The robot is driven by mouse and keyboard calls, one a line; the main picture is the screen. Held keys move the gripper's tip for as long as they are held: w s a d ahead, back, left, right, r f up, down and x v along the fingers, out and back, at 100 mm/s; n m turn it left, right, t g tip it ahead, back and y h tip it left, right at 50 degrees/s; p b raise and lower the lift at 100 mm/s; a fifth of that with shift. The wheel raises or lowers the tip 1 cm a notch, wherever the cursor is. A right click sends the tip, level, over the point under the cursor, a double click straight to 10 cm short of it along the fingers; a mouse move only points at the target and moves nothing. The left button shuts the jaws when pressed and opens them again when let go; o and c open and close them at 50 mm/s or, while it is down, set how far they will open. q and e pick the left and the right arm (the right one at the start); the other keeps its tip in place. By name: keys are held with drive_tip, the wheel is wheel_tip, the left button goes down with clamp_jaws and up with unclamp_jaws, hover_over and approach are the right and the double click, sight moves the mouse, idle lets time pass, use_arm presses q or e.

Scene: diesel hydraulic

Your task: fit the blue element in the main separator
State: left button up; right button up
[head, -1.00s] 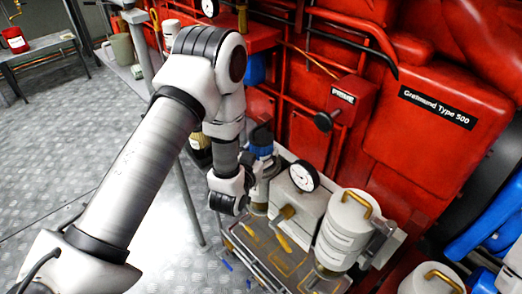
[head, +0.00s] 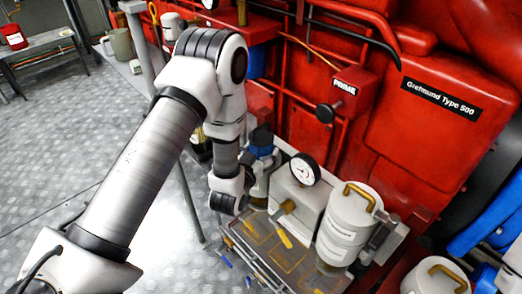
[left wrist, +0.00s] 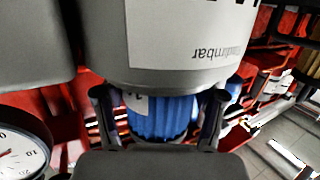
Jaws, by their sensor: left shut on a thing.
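The blue element (left wrist: 160,120) is pleated and carries a small white tag. In the left wrist view it sits between the two dark fingers of my left gripper (left wrist: 160,108), which is shut on it. A grey housing with a white label (left wrist: 185,35) fills the top of that view, and its lower rim cuts off the element's far end. I cannot tell whether the element is inside the housing or only behind its rim. In the head view the left gripper (head: 260,177) is beside the gauge stand, small and partly hidden. My right gripper is not in view.
A round gauge (head: 304,170) stands close right of the gripper; it also shows in the left wrist view (left wrist: 18,152). White canisters (head: 350,222) with yellow handles stand right of it. The red engine (head: 425,110) closes off the back. Open floor (head: 90,140) lies left.

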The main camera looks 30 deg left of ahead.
use_arm(q)
drive_tip(key=shift+f, duration=0.15)
drive_tip(key=o, duration=1.5)
drive_tip(key=shift+c, duration=0.2)
drive_tip(key=s+r, duration=0.1)
drive_tip(key=s, duration=0.6)
drive_tip(key=shift+s+d+r, duration=0.15)
drive_tip(key=shift+d, duration=0.25)
